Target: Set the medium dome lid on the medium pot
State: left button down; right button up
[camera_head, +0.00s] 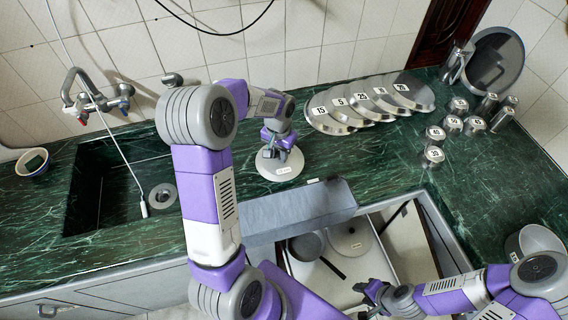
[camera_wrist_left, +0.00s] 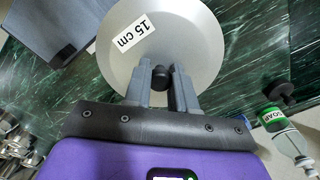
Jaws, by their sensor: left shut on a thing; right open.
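A pale round lid (camera_head: 280,168) with a dark knob is at the counter beside the open drawer. In the left wrist view the lid (camera_wrist_left: 185,40) carries a "15 cm" label. My left gripper (camera_head: 276,143) is shut on its knob; I cannot tell whether the lid touches the counter. The open drawer holds a grey pot (camera_head: 306,246) and, beside it, a round pale piece (camera_head: 350,240) with a label. Another grey pot (camera_head: 538,241) stands on the right counter. I cannot tell which pot is the medium one. My right gripper (camera_head: 369,294) is open and empty over the drawer.
Several numbered flat lids (camera_head: 370,100) lie in a row at the back. Several labelled canisters (camera_head: 452,123) stand at the right. The sink (camera_head: 110,185) is at the left. A soap bottle (camera_wrist_left: 275,118) shows in the wrist view.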

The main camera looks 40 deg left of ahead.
aim_at(280, 165)
pick_arm(q)
jog(key=shift+f+b, duration=0.5)
jog(key=shift+f, duration=3)
jog(key=shift+f, duration=0.2)
jog(key=c, duration=0.9)
grip_release()
jog(key=shift+r, duration=0.1)
